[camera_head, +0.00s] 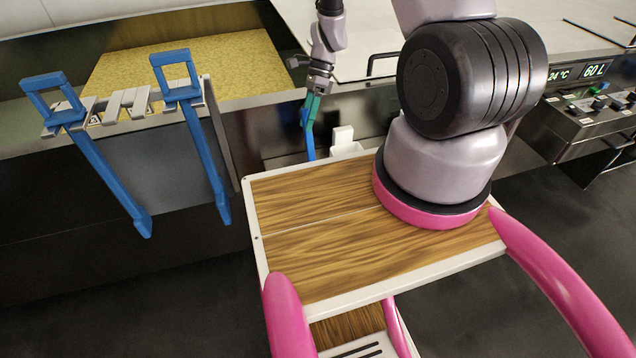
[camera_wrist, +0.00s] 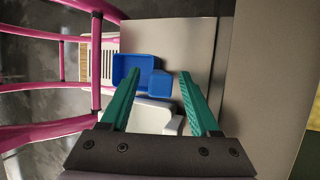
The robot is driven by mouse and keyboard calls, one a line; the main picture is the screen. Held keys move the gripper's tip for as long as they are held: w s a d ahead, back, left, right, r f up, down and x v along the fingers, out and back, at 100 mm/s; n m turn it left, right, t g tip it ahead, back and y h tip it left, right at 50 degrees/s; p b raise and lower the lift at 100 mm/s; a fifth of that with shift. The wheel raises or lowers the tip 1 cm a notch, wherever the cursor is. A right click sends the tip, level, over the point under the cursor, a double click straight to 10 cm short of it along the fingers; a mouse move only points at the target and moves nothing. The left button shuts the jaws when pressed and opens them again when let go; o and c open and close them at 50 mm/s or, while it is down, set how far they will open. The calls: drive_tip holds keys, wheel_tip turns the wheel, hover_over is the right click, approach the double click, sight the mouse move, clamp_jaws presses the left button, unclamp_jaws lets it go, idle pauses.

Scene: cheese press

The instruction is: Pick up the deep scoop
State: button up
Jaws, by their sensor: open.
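The deep scoop (camera_wrist: 131,70) is blue, with a box-shaped bowl and a smaller blue block at its right in the wrist view. In the head view a narrow blue strip (camera_head: 310,150), likely part of it, shows below my gripper (camera_head: 311,106), against the dark counter front. In the wrist view my gripper (camera_wrist: 157,76) is open, its teal fingers apart on either side of the small blue block. I cannot tell whether that block is between the fingers in depth or beyond them. Much of the scoop is hidden in the head view.
Two long blue-handled tools (camera_head: 205,150) hang from a rack at the left, beside a vat of yellow curd (camera_head: 175,70). A white holder (camera_head: 343,143) stands near the scoop. My wooden-topped base fills the front. A control box (camera_head: 590,112) is at the right.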

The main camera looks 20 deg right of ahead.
drive_tip(key=shift+x, duration=0.85)
clamp_jaws()
drive_tip(key=shift+r, duration=0.1)
wheel_tip(320, 180, up, 26)
idle(0.8)
